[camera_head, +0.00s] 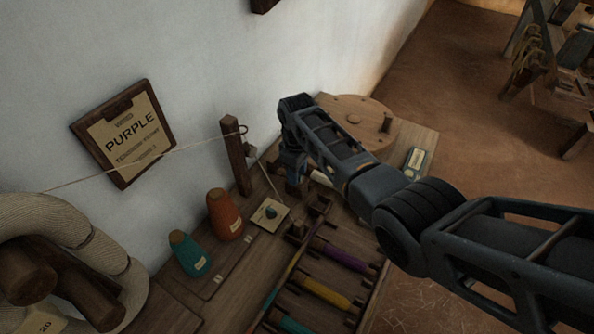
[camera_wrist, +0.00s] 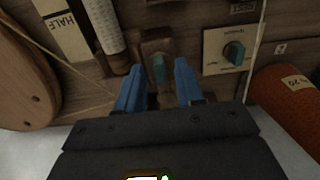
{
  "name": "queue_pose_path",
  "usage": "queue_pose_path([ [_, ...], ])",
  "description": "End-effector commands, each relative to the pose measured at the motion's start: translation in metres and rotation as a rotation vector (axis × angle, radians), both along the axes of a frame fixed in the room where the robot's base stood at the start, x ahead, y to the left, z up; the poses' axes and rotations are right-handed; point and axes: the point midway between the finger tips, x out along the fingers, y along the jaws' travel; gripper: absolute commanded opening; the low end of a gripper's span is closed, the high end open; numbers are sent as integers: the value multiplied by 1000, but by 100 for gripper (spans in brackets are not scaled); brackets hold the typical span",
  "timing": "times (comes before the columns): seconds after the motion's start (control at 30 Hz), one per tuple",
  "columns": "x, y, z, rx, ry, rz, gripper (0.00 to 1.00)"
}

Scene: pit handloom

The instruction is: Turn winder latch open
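In the wrist view a small teal latch lever (camera_wrist: 160,72) stands on a wooden block on the bench. My gripper (camera_wrist: 158,66) is open, with one blue finger on each side of the lever. Gaps show between the fingers and the lever, and I cannot tell how far above it the tips are. In the head view my arm reaches down to the bench beside the wooden post (camera_head: 236,157), and my gripper (camera_head: 290,180) is partly hidden by its own wrist. I cannot make out the latch there.
A plate with a teal knob (camera_wrist: 234,51) lies right of the latch, and a white-wound spool (camera_wrist: 104,24) lies left. An orange cone (camera_head: 224,216) and a teal cone (camera_head: 187,256) stand nearby. A wooden disc (camera_head: 347,110) lies behind. A thread runs to the post.

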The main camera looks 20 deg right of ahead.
Motion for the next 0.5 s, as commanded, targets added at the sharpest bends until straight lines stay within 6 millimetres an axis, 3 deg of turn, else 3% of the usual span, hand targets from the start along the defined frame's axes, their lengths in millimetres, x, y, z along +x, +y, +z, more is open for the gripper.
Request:
queue_pose_path([
  [0.5,1,0,69,0,-3,0,37],
])
